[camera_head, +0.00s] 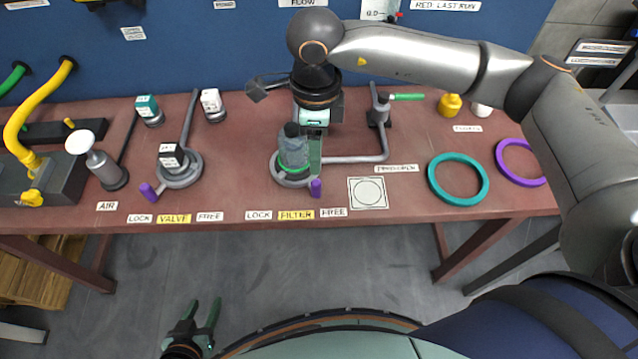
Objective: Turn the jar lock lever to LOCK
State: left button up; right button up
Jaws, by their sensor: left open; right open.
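The filter jar (293,153) is a grey-green cylinder with a dark cap, standing in a round grey base (290,181) with a green ring. Its purple lever (316,188) sticks out at the front right, above the boundary of the FILTER and FREE labels. The LOCK label (259,215) is to its left. My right gripper (313,143) is open, pointing down close behind and right of the jar; its fingers partly overlap the jar, and contact cannot be told. My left gripper (207,318) is open and empty, low in front of the table.
A valve (179,168) with another purple lever (148,191) stands left on the table. A grey pipe (355,159) runs right of the jar. Teal (432,182) and purple (501,163) rings lie at right. The table front by the labels is mostly clear.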

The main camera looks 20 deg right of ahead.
aim_at(317, 182)
notch_tip(317, 182, down, 11)
jog(key=shift+f+p, duration=0.2)
jog(key=shift+p, duration=0.35)
grip_shut()
dwell(1.2)
